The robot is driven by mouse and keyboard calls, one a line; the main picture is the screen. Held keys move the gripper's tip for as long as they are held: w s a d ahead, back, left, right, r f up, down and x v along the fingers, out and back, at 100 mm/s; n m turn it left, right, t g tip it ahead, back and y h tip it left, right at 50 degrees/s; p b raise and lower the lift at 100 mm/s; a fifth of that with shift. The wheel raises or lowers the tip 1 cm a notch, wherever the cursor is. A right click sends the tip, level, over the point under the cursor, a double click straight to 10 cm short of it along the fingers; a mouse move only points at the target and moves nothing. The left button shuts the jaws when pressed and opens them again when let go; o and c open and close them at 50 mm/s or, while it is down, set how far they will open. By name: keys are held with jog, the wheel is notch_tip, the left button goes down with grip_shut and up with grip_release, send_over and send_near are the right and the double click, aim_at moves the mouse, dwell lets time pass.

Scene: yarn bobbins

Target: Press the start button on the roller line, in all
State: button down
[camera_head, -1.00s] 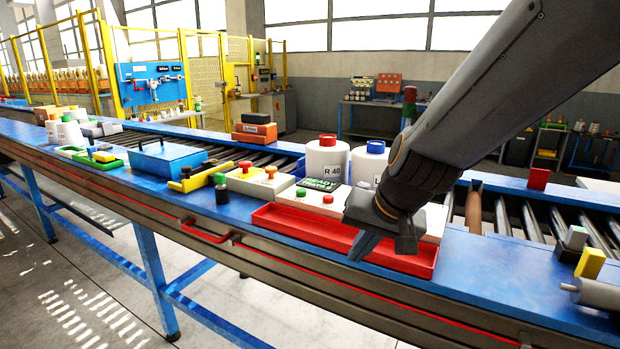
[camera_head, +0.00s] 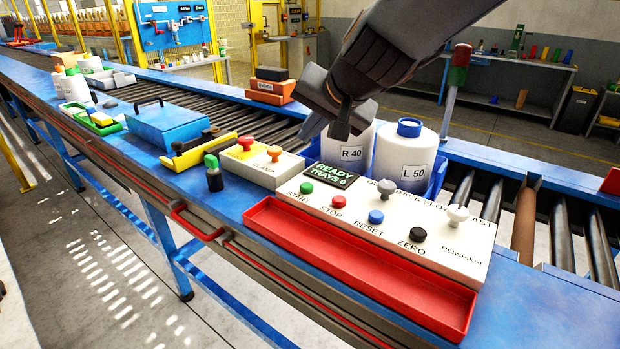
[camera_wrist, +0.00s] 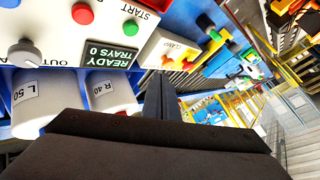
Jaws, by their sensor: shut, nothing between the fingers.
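The green START button (camera_head: 306,188) is at the left end of a white control panel (camera_head: 440,240), beside the red STOP button (camera_head: 338,201). A blue RESET button (camera_head: 376,217) and a black ZERO button (camera_head: 418,234) follow to the right. The panel's display (camera_head: 332,176) reads READY, TRAYS 0. My gripper (camera_head: 341,131) is shut and empty, in front of the R 40 bobbin in the picture, above the display and apart from the START button. In the wrist view the green START button (camera_wrist: 130,27) shows upside down, beyond the closed fingers (camera_wrist: 163,88).
A red tray (camera_head: 350,270) lies before the panel. White bobbins R 40 (camera_head: 350,160) and L 50 (camera_head: 407,165) stand behind it. Left are a CLAMP box (camera_head: 262,165) with red and orange buttons, a green-topped black object (camera_head: 214,178) and a blue lidded box (camera_head: 166,125).

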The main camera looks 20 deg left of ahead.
aim_at(310, 188)
jog(key=shift+w+d, duration=0.1)
jog(key=shift+f, duration=0.15)
notch_tip(310, 188, down, 9)
jog(key=b, duration=0.7)
jog(key=shift+r+b, duration=0.2)
jog(key=shift+b, duration=0.1)
jog(key=shift+f, duration=0.1)
dwell(1.6)
jog(key=shift+f+b, duration=0.25)
jog(key=shift+b, duration=0.2)
